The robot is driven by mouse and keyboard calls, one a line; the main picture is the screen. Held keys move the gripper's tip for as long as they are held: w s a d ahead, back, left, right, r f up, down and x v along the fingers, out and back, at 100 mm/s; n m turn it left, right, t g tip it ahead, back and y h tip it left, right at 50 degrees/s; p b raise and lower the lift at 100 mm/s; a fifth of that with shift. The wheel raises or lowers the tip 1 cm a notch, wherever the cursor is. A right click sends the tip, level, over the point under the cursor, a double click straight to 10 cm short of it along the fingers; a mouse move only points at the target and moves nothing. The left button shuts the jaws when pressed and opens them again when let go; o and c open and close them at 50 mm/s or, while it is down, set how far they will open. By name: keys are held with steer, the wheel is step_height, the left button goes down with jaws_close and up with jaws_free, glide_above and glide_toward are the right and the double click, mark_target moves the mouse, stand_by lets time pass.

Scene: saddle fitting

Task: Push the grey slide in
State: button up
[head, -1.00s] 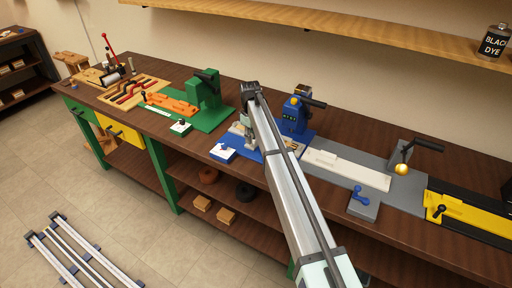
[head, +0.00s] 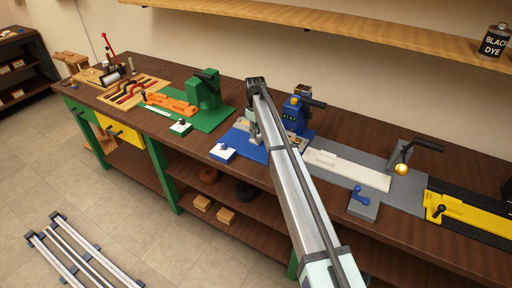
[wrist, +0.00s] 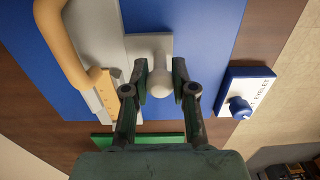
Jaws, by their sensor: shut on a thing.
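The grey slide (wrist: 148,46) is a flat light-grey plate on the blue base (wrist: 200,25) in the wrist view. A pale rounded knob (wrist: 159,82) stands at its near end. My gripper (wrist: 160,86) has its two dark fingers on either side of this knob and is shut on it. In the head view, my gripper (head: 251,128) is down at the blue station, left of the blue press (head: 293,113). My arm hides much of the blue base there, and the slide cannot be made out clearly.
A tan curved piece (wrist: 62,50) lies left of the slide on a grey block. A white block with a blue knob (wrist: 240,108) stands to the right. A green station (head: 207,95) is at the left and a grey station with a pale board (head: 345,170) at the right.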

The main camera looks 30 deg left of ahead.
mark_target(259, 136)
steer(key=shift+w+a+r, duration=0.15)
steer(key=shift+w, duration=1.05)
steer(key=shift+o, duration=0.7)
steer(key=shift+w+r, duration=0.1)
steer(key=shift+w, duration=0.1)
steer(key=o, duration=0.7)
steer(key=shift+w, duration=0.1)
steer(key=shift+s+f, duration=0.2)
